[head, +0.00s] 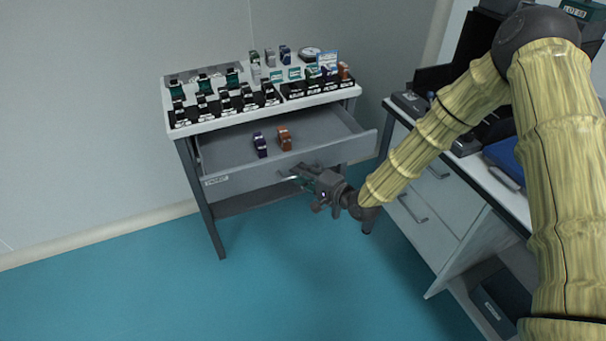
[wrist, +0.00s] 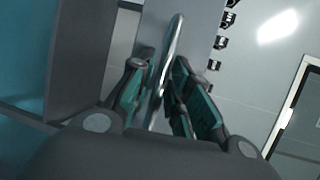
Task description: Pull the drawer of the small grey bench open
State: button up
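The small grey bench (head: 215,126) stands against the wall, left of centre in the head view. Its drawer (head: 225,158) is pulled well out, and its inside shows. A purple item (head: 260,146) and a brown item (head: 284,138) stand in the drawer. My gripper (head: 298,175) is at the drawer's front panel (head: 235,183). In the wrist view the metal bar handle (wrist: 174,45) runs between the two teal-padded fingers of the gripper, which are close together around it. Exact pad contact is partly hidden.
The bench top carries several small items in black trays (head: 225,105). A white cabinet (head: 425,205) with a worktop stands close on the right, beside my arm. The teal floor (head: 180,285) in front of the bench is clear.

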jog(key=v, duration=1.2)
jog(key=shift+d, duration=0.1)
dwell(0.4)
jog(key=s+d+f+n+g+h+p, duration=0.2)
jog(key=s+f+g+h+p, duration=0.15)
jog(key=s+f, duration=0.65)
jog(key=s+d+f+n+g+h+p, duration=0.1)
jog(key=s+d, duration=0.3)
jog(key=s, duration=0.5)
jog(key=s+d+f+n+g+h+p, duration=0.2)
jog(key=s+d+f+n+g+h, duration=0.1)
jog(key=s, duration=0.6)
jog(key=s+d+f+n+g+h+p, duration=0.1)
jog(key=s+d+f+n+g+h, duration=0.1)
jog(key=s+d, duration=0.5)
jog(key=s+f+g+h, duration=0.1)
jog(key=s+h, duration=0.1)
jog(key=shift+s+n+p, duration=0.35)
jog(key=shift+n+p, duration=0.05)
jog(key=shift+f, duration=0.1)
